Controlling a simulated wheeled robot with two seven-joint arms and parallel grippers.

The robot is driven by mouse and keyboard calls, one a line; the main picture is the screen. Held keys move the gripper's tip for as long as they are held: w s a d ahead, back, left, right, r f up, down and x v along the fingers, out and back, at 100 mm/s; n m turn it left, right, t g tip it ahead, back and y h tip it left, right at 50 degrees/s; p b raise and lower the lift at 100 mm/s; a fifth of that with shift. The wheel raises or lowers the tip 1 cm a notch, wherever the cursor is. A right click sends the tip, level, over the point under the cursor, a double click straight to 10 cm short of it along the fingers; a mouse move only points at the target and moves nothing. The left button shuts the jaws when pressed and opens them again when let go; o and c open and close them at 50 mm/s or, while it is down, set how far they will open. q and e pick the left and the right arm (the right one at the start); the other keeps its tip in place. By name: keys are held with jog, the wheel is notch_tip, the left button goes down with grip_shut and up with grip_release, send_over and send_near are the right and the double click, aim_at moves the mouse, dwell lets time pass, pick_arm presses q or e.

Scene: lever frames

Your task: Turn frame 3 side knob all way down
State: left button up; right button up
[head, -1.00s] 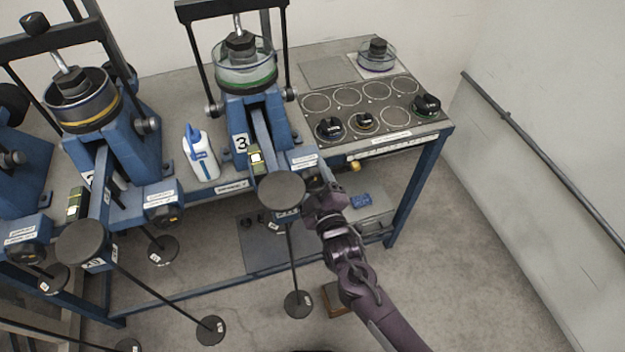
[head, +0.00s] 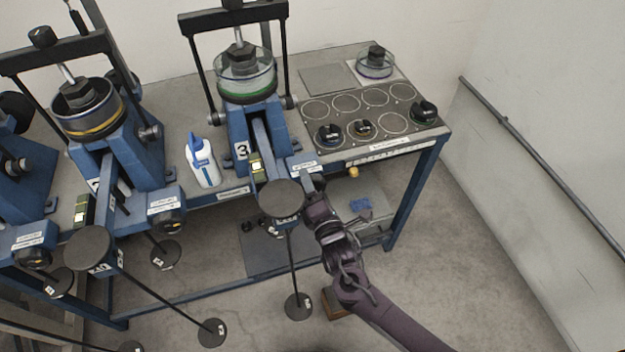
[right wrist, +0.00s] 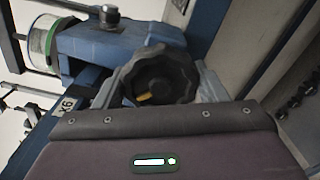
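Frame 3 (head: 283,130), a blue lever frame with a "3" label, stands on the bench at the middle of the head view. Its dish has a green band (head: 246,90). My right gripper (head: 313,184) is at the front right of this frame and hides its side knob in the head view. In the right wrist view the black lobed side knob (right wrist: 158,75) shows straight ahead, with a yellow mark at its lower left. Grey finger parts lie on both sides of the knob; I cannot tell whether they press on it. My left gripper is out of view.
Another blue frame (head: 120,150) with a yellow-banded dish stands to the left. A white bottle (head: 203,165) stands between the two frames. A panel with rings and black weights (head: 365,105) lies to the right. Frame 3's round black lever pad (head: 281,198) is just left of my gripper.

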jog(key=o, duration=0.3)
jog(key=shift+a, duration=0.15)
jog(key=shift+s, duration=0.1)
jog(key=p+v, duration=0.3)
jog(key=v, duration=0.2)
jog(key=shift+s+d, duration=0.3)
